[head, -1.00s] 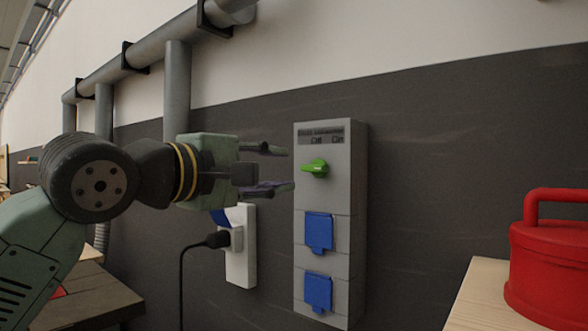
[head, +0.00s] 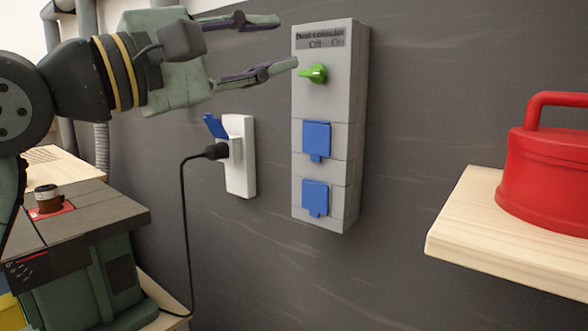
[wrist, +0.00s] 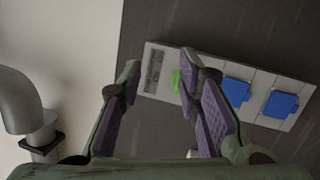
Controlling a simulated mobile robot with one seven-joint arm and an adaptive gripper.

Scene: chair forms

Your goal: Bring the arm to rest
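My gripper (head: 288,41) is open and empty, reaching from the upper left toward the grey switch box (head: 346,150) on the wall. Its fingertips are left of the box's green knob (head: 313,74); the head view does not settle how close they are. The box carries a label reading "Dust collector" with "Off" and "On", and two blue flap covers below the knob. In the wrist view, my gripper (wrist: 160,62) shows two spread fingers, with the green knob (wrist: 176,82) partly hidden behind the right finger.
A white socket (head: 240,157) with a plugged-in black cord (head: 184,220) is left of the box. A red container (head: 550,170) stands on a wooden shelf (head: 500,240) at right. A green machine (head: 80,270) is at lower left. Grey pipe (wrist: 25,105) runs on the wall.

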